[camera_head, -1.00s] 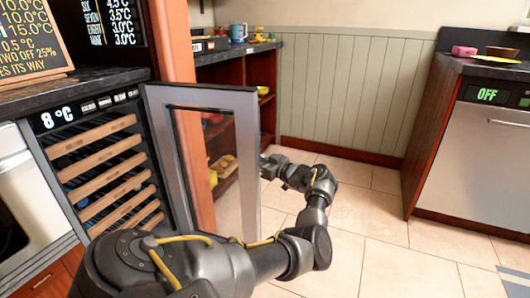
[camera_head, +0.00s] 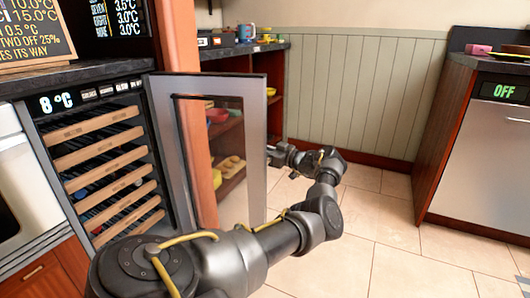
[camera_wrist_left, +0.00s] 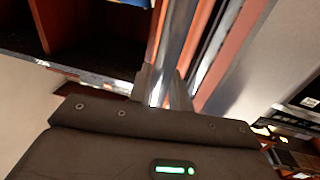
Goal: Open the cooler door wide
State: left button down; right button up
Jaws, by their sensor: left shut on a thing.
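The cooler (camera_head: 103,150) stands at the left with wooden-fronted shelves and a display reading 8 °C. Its grey-framed glass door (camera_head: 255,150) stands open, swung out to the right from the cooler's front. My left arm reaches past the door's free edge. My left gripper (camera_head: 274,153) is at the far side of that edge, its fingertips partly hidden by the door. In the left wrist view, my left gripper (camera_wrist_left: 164,86) is shut on the shiny metal bar handle (camera_wrist_left: 181,35) of the door. My right gripper is out of view.
An orange-brown post (camera_head: 180,40) and an open shelf cabinet (camera_head: 240,65) stand behind the door. A panelled wall (camera_head: 350,90) closes the back. A dishwasher marked OFF (camera_head: 480,160) is at the right. The tiled floor (camera_head: 375,225) in the middle is clear.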

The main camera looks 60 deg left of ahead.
pick_arm(q)
jog(key=shift+s+a, duration=0.15)
jog(key=shift+s, duration=0.1)
jog(key=c, duration=1.3)
grip_release()
jog(key=shift+s+a, duration=0.1)
jog(key=shift+c, duration=0.2)
jog(key=p+v, duration=0.1)
jog(key=v, duration=1)
jog(key=shift+w, duration=0.3)
